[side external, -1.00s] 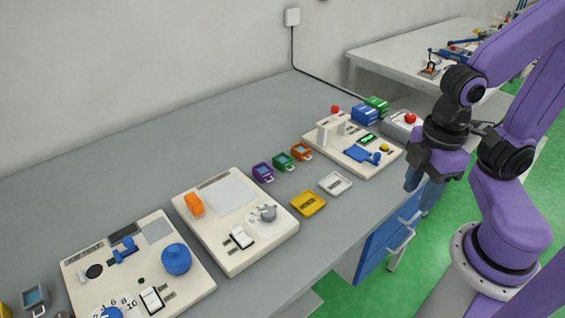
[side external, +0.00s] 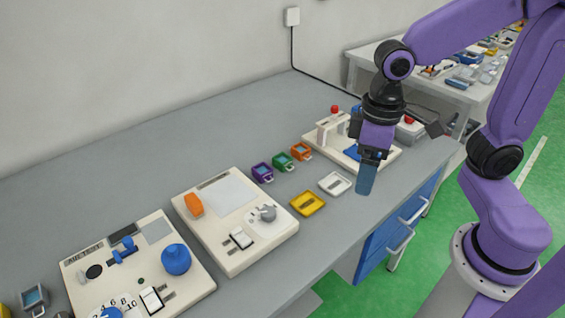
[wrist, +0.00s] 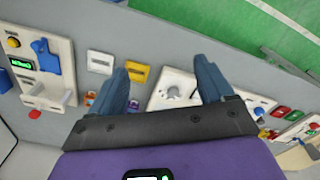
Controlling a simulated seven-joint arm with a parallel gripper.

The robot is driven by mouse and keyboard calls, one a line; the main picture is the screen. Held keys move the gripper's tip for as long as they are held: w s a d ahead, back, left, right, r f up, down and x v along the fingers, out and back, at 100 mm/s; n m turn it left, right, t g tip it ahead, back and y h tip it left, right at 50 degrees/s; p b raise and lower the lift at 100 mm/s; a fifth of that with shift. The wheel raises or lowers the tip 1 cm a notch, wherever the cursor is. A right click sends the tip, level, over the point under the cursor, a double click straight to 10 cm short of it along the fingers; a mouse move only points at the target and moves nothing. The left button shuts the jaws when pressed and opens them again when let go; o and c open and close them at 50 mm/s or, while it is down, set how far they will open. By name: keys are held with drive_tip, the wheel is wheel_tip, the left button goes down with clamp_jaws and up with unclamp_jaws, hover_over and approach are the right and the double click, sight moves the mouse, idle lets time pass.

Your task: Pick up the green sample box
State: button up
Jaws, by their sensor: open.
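A small green box (side external: 283,162) with a blue-grey top stands on the grey bench, between a purple one (side external: 262,172) and an orange one (side external: 301,151). My gripper (side external: 367,192) points down above the bench's front edge, to the right of the green box and well apart from it. In the wrist view my gripper (wrist: 163,66) is open with nothing between its two blue fingers. I cannot clearly make out the green box in the wrist view; the left finger covers part of that area.
A white tray (side external: 335,183) and a yellow tray (side external: 308,203) lie between the small boxes and the front edge. A cream panel with a grey knob (side external: 235,220) stands left, and another panel (side external: 385,160) is behind my gripper. Bare bench lies behind the small boxes.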

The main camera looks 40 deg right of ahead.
drive_tip(key=w+a+m, duration=0.2)
drive_tip(key=w+m, duration=0.4)
drive_tip(key=w, duration=0.3)
drive_tip(key=m, duration=1.8)
hover_over(284, 157)
drive_tip(key=f, duration=1.4)
drive_tip(key=shift+a+f, duration=0.25)
drive_tip(key=shift+f, duration=0.15)
drive_tip(key=shift+d+f, duration=0.15)
drive_tip(key=shift+f, duration=1.2)
drive_tip(key=shift+d+f, duration=0.15)
drive_tip(key=shift+f, duration=1.2)
drive_tip(key=c, duration=1.1)
